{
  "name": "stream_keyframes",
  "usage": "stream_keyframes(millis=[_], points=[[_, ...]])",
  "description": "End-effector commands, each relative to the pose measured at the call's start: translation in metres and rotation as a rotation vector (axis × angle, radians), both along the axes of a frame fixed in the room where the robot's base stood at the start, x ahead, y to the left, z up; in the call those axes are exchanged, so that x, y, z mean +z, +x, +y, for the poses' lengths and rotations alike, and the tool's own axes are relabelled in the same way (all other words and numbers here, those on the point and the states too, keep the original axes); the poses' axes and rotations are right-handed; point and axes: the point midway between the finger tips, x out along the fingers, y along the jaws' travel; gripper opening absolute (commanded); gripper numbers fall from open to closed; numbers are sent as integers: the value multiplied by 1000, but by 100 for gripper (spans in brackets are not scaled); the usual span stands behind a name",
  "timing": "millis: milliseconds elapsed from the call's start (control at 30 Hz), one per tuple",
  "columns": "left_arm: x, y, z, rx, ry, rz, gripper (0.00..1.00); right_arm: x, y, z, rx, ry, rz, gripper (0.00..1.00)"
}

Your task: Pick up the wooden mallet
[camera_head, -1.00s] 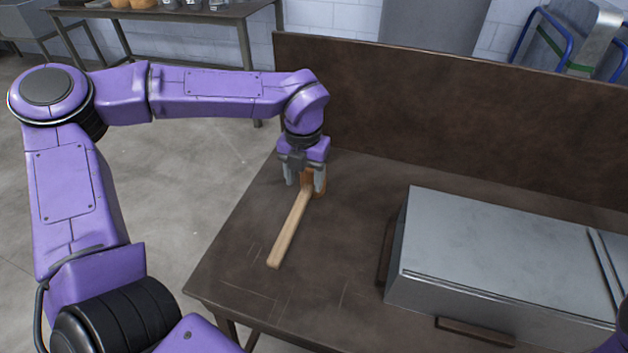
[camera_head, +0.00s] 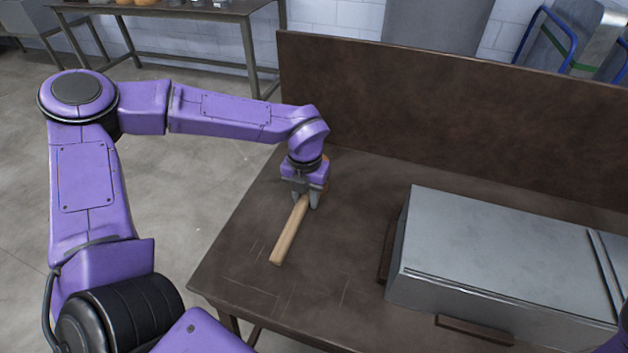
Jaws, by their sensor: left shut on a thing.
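The wooden mallet (camera_head: 288,236) lies on the dark brown workbench (camera_head: 230,262), near its left side. Its light handle points toward the front of the bench. Its orange-brown head is mostly hidden behind my left gripper (camera_head: 304,201). My left gripper points down from above and is shut on the mallet handle close to the head. I cannot tell any gap between the mallet and the bench top. My right gripper is not in view.
A grey metal box-like duct (camera_head: 490,250) sits on the right of the bench. A tall brown back panel (camera_head: 450,110) stands along the rear edge. A second table (camera_head: 190,10) with small items is at the back left. The bench front left is bare.

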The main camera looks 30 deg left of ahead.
Motion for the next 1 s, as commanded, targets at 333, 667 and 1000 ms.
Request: stream_keyframes(millis=[333, 667, 1000], points=[[23, 2, 0, 0, 0, -8, 0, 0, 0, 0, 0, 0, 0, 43], [95, -45, -46, -7, 2, -7, 0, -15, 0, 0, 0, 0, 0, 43], [127, -94, -94, -2, 1, -3, 0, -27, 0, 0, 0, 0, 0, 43]])
